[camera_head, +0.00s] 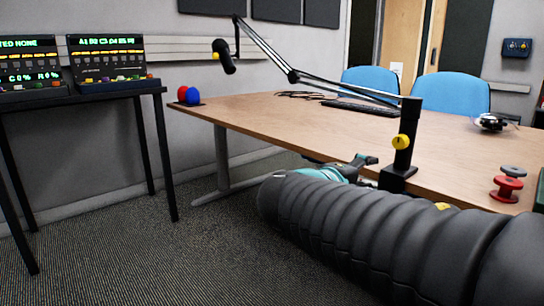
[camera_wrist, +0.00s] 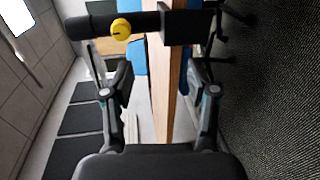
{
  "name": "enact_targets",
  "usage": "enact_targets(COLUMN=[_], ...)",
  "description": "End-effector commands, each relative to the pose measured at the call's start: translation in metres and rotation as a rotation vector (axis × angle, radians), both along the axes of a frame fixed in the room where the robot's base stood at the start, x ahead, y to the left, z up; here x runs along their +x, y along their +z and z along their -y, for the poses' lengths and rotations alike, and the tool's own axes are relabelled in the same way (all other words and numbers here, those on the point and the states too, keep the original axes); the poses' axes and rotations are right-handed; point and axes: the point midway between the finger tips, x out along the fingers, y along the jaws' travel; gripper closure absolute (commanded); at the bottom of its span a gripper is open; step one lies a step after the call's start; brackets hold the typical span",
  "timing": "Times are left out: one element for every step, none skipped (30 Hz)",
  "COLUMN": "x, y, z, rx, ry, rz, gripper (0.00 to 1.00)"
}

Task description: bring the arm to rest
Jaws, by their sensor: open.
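My gripper (camera_head: 366,161) is at the front edge of the wooden table (camera_head: 250,112) in the head view, beside the base of a black boom-arm post (camera_head: 403,140). My own black sleeved arm fills the lower right and hides part of the gripper. In the wrist view my gripper (camera_wrist: 160,80) has its two fingers spread, with nothing held between them. The table edge (camera_wrist: 160,75) runs between the fingers in that picture, beyond them. The black post with its yellow knob (camera_wrist: 121,28) lies across the top. Whether the gripper touches the post or table cannot be told.
Red and grey spools (camera_head: 506,188) stand at the table's right. A red and a blue ball (camera_head: 188,95) sit at its left corner. The boom microphone (camera_head: 223,56) hangs above the table. Blue chairs (camera_head: 463,94) stand behind. Carpet (camera_head: 210,255) is clear at lower left, beside a black stand (camera_head: 165,150).

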Motion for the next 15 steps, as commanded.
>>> enact_targets(x=[-0.003,-0.007,-0.014,-0.02,-0.027,-0.036,-0.043,-0.051,-0.062,-0.07,-0.078,-0.088,-0.096,-0.104,-0.114], y=[-0.023,-0.037,-0.054,-0.066,-0.077,-0.09,-0.099,-0.107,-0.116,-0.123,-0.129,-0.136,-0.14,-0.143,-0.146], z=[-0.002,-0.004,-0.007,-0.008,-0.01,-0.012,-0.014,-0.015,-0.018,-0.021,-0.024,-0.028,-0.031,-0.035,-0.04], rx=[0.056,0.099,0.16,0.207,0.256,0.321,0.372,0.422,0.491,0.544,0.597,0.669,0.725,0.778,0.853], ry=[0.003,0.004,0.006,0.003,0.001,-0.003,-0.008,-0.013,-0.021,-0.028,-0.034,-0.045,-0.053,-0.061,-0.073], rz=[-0.054,-0.086,-0.127,-0.156,-0.182,-0.213,-0.234,-0.253,-0.274,-0.289,-0.301,-0.313,-0.319,-0.325,-0.326], gripper=[0.41,0.41,0.41,0.41,0.41,0.41,0.41,0.41,0.41,0.41,0.41,0.41,0.41,0.41,0.41])
